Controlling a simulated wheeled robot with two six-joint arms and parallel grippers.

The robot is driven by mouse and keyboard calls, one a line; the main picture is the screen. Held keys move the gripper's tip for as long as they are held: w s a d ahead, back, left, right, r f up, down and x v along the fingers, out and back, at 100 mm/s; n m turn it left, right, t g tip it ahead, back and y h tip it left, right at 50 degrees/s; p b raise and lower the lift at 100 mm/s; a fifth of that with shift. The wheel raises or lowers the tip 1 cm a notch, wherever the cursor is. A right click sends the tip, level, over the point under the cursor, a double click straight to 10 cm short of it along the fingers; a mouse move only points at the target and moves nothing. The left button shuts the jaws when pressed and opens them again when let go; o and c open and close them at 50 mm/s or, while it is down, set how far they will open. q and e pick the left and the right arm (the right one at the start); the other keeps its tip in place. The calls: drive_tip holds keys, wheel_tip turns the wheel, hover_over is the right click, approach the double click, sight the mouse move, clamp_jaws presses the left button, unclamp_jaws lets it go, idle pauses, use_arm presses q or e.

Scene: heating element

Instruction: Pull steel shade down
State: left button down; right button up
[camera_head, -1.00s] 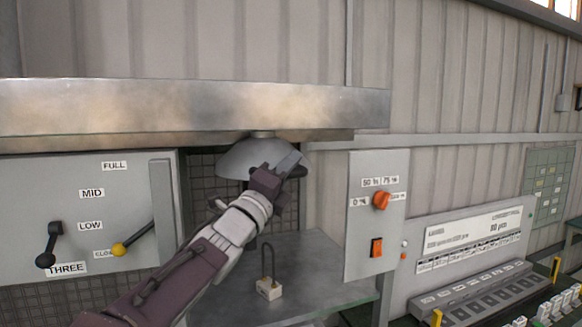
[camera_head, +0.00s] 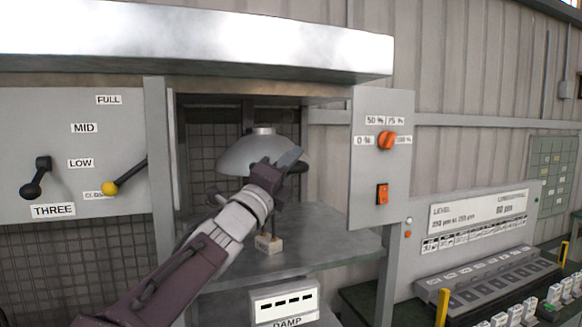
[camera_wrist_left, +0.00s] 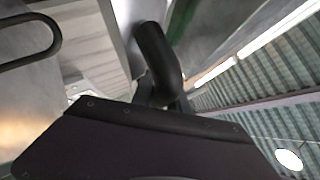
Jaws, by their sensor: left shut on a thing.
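The steel shade (camera_head: 243,153) is a grey dome inside the open bay under the metal hood, in the head view. A short neck shows on its top, and its lower front is partly hidden by my left gripper. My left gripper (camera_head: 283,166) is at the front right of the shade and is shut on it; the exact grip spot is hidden. In the left wrist view a dark curved part (camera_wrist_left: 158,62) shows beyond the gripper body, but I cannot tell what it is. My right gripper is not in view.
A metal hood (camera_head: 200,40) overhangs the bay. A small block (camera_head: 268,244) stands on the shelf (camera_head: 335,240) below the shade. A switch panel (camera_head: 365,185) borders the bay at right, and a lever panel (camera_head: 70,135) at left.

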use_arm(q)
drive_tip(key=shift+w+d+f, duration=0.1)
drive_tip(key=shift+w+f, duration=0.05)
drive_tip(key=shift+f, duration=0.3)
drive_tip(key=c, duration=1.3)
unclamp_jaws()
drive_tip(key=shift+c, duration=0.2)
drive_tip(key=shift+o, duration=0.2)
drive_tip(key=shift+d+r, duration=0.1)
drive_tip(key=b+v, duration=0.2)
drive_tip(key=v, duration=0.1)
drive_tip(key=shift+f, duration=0.3)
drive_tip(key=b+v, duration=0.2)
drive_tip(key=v, duration=0.4)
drive_tip(key=shift+s+r+b, duration=0.2)
drive_tip(key=shift+r+b, duration=0.2)
drive_tip(key=shift+w, duration=0.1)
